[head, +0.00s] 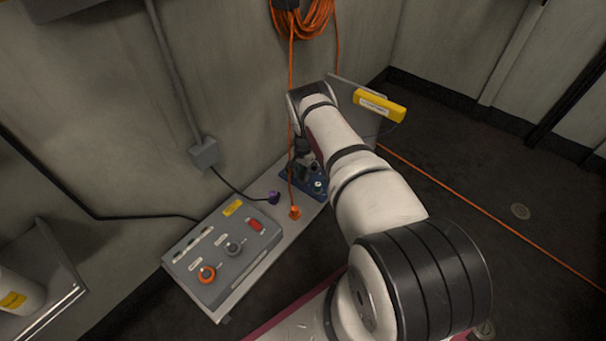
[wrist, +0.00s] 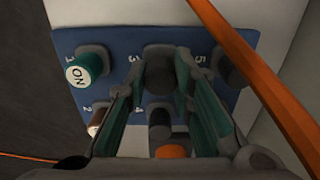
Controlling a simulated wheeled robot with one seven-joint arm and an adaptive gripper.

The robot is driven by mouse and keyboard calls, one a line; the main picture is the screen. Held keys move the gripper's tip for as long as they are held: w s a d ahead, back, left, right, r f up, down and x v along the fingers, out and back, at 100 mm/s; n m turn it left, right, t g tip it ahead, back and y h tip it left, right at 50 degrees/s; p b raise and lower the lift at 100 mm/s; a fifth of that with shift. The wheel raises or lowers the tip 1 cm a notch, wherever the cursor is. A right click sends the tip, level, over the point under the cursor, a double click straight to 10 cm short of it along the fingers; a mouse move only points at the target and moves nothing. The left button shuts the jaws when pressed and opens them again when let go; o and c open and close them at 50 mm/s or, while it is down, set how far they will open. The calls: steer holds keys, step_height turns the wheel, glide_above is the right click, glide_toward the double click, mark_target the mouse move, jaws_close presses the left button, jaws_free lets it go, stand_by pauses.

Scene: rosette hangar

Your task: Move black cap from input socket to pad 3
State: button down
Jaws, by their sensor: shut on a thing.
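In the wrist view the blue board (wrist: 112,40) carries numbered places. My gripper (wrist: 162,72) points down at it, its two teal-lined fingers closed around a dark, rounded cap (wrist: 159,58), apparently the black cap. The cap is beside the printed 3; I cannot tell whether it touches the board. In the head view the blue board (head: 316,192) lies beneath my gripper (head: 303,170), which is mostly hidden by my arm.
Another black piece (wrist: 160,122) stands by the 4, close between my fingers, with an orange piece (wrist: 172,152) below it. A dark piece (wrist: 230,72) is by the 5. An orange cable (wrist: 262,75) crosses the right side. A grey control box (head: 222,250) stands left of the board.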

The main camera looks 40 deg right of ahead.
steer(key=shift+f+b, duration=0.5)
steer(key=shift+b, duration=0.6)
stand_by(0.9)
steer(key=c, duration=1.3)
jaws_free()
step_height(320, 180, up, 12)
